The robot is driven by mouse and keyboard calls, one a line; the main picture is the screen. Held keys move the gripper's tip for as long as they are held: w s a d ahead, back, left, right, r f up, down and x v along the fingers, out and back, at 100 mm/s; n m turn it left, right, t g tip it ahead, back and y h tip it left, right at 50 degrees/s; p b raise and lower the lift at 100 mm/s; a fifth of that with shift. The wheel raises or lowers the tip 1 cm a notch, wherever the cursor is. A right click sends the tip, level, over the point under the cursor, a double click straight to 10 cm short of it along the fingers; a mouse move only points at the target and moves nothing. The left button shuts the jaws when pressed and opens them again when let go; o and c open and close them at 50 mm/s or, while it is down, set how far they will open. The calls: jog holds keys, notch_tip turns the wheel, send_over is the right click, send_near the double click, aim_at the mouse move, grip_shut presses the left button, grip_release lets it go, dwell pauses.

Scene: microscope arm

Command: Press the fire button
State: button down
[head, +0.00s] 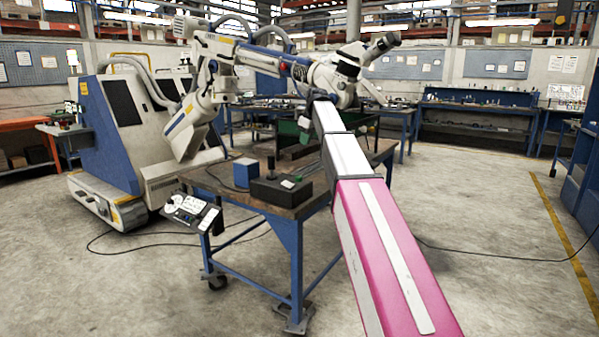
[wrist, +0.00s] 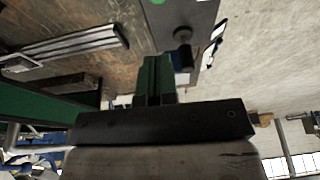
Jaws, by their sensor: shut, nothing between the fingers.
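No label is legible, so I cannot tell whether the green one is the fire button. In the wrist view the grey box (wrist: 195,12) is at the top, with the green button (wrist: 157,2) cut by the frame edge and the joystick (wrist: 183,36) below it. My gripper (wrist: 154,58) is shut and empty, its green fingers apart from the button.
A blue block (head: 246,173) sits left of the box. A panel with white pads (head: 190,212) hangs at the bench's left edge. The large white microscope arm (head: 245,55) spans behind and above the bench. Metal bars (wrist: 70,45) lie on the bench. Floor to the right is clear.

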aim_at(299, 177)
dwell(0.3)
jog(key=x, duration=1.3)
jog(key=shift+s+d+f, duration=0.1)
jog(key=shift+s+d, duration=0.2)
jog(key=shift+f, duration=0.4)
